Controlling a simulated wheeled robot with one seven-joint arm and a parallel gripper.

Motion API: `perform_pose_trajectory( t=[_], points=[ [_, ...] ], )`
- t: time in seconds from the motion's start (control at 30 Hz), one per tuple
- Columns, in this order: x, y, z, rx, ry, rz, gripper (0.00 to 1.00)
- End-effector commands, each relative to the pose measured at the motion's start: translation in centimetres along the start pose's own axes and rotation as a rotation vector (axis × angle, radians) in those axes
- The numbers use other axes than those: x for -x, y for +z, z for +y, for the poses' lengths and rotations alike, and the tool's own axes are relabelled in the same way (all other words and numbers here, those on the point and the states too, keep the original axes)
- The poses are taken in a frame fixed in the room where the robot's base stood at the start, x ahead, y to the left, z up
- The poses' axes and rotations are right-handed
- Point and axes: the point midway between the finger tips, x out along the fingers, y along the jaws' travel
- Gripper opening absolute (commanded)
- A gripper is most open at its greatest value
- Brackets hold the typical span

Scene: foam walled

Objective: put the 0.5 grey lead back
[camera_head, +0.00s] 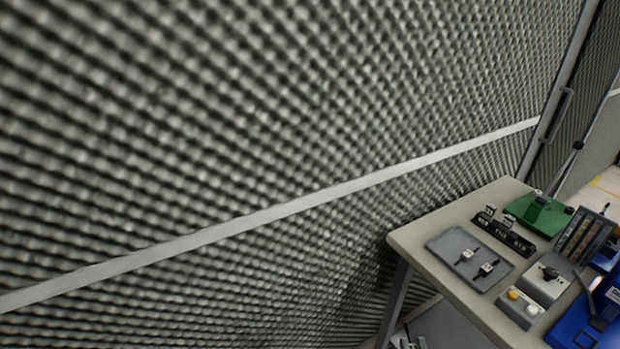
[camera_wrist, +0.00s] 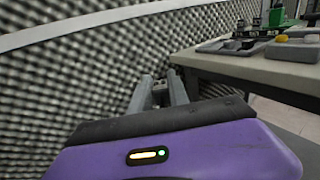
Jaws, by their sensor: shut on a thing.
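My gripper (camera_wrist: 159,84) shows in the wrist view, its purple body at the bottom and its two grey fingers pointing ahead. It is shut on a small greyish thing (camera_wrist: 160,94) between the fingers, mostly hidden; I cannot tell whether this is the 0.5 grey lead. The gripper is off the table's left edge, in front of the foam wall. In the head view, a grey tray (camera_head: 452,243) on the table holds two small fittings (camera_head: 467,256). Behind it stands a black rack (camera_head: 503,233) with several small pieces. I cannot read any size marking.
The table (camera_head: 420,235) stands at the lower right; its front left strip is bare. On it are a green device (camera_head: 540,214), a slotted organiser (camera_head: 585,235), a grey box with a black knob (camera_head: 548,280) and a blue case (camera_head: 575,325). Foam wall (camera_head: 250,110) fills the left.

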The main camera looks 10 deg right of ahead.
Motion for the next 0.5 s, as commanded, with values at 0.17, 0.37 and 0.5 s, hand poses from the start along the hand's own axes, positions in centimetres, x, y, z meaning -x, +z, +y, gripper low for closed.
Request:
perform_pose_trajectory(
  t=[0.17,0.37,0.5],
  points=[
    [-1.1,0.7,2.5,-0.002,0.089,-0.003,0.0],
    [-1.1,0.9,4.6,-0.001,0.136,-0.001,0.0],
    [-1.1,0.6,3.5,0.0,0.1,0.001,0.0]
  ],
)
